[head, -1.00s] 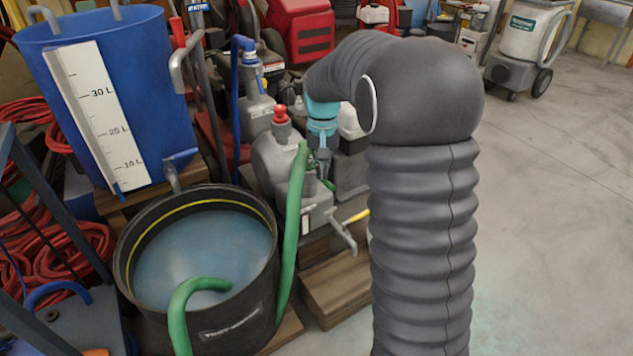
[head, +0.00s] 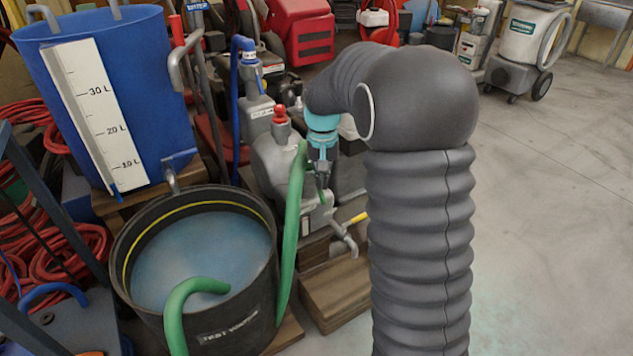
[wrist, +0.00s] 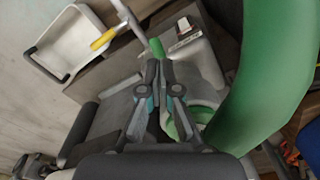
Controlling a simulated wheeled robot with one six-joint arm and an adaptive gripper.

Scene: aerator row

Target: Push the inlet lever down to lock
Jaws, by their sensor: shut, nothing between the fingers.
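The grey pump unit (head: 272,165) stands beside the black tub. A short green lever end (head: 323,196), likely the inlet lever, shows just below my gripper (head: 321,180) at the front of the unit. In the wrist view the green lever end (wrist: 157,47) lies right at the tips of my gripper (wrist: 160,68). The fingers are together with nothing between them. They look very close to the lever, but I cannot tell whether they touch it. The lever's base and pivot are hidden behind the fingers.
A thick green hose (head: 293,225) rises close to the left of my gripper and fills the right of the wrist view (wrist: 275,75). The black tub (head: 262,285) holds water.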

